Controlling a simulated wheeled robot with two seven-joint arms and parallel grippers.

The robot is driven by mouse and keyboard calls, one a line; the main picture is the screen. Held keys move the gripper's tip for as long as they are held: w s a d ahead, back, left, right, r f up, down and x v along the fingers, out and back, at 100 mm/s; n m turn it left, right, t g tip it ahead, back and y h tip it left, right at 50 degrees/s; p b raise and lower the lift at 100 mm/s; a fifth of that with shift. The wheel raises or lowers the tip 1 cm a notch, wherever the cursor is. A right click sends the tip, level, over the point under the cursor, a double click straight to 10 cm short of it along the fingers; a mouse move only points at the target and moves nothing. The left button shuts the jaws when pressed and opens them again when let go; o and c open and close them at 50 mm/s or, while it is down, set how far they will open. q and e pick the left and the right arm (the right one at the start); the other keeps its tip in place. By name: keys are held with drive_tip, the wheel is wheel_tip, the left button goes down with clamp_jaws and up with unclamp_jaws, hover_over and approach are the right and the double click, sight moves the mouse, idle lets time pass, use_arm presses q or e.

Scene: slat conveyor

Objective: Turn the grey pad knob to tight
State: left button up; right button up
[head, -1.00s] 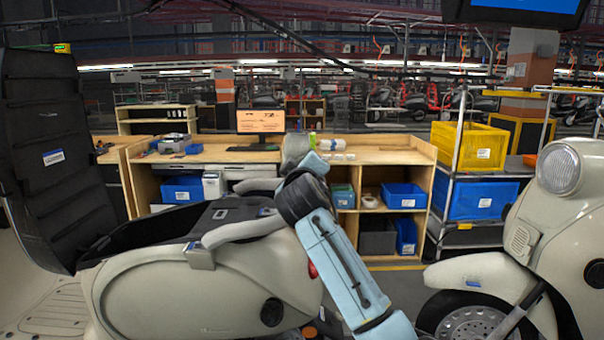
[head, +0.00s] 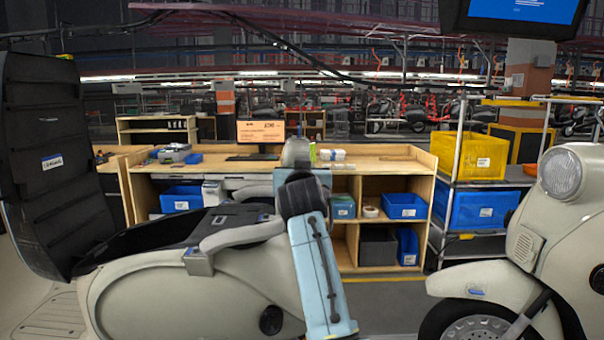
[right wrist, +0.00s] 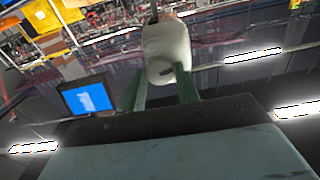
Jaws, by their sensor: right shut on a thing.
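My right gripper (right wrist: 162,75) shows in the right wrist view, its two green fingers shut on a pale grey rounded piece (right wrist: 166,42) with a dark mark on its near end. I cannot tell whether this piece is the pad knob, or what it joins to. In the head view my right arm (head: 318,265) rises in front of a grey-cream scooter (head: 175,295), and its gripper fingers cannot be made out there. A dark pad or seat (head: 175,232) lies along the scooter's top, beside grey grab rails (head: 240,235). No knob setting is readable. My left gripper is out of view.
A second scooter (head: 565,215) stands at the right. Behind are a wooden bench (head: 385,160) with bins and a rack with a yellow crate (head: 470,155) and a blue crate (head: 480,210). A hanging screen (head: 515,14) is at top right. A dark panelled back (head: 50,150) rises at left.

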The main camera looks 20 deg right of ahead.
drive_tip(key=shift+m, duration=0.7)
drive_tip(key=shift+r, duration=0.1)
drive_tip(key=o, duration=1)
wheel_tip(320, 180, up, 10)
drive_tip(key=shift+f, duration=0.1)
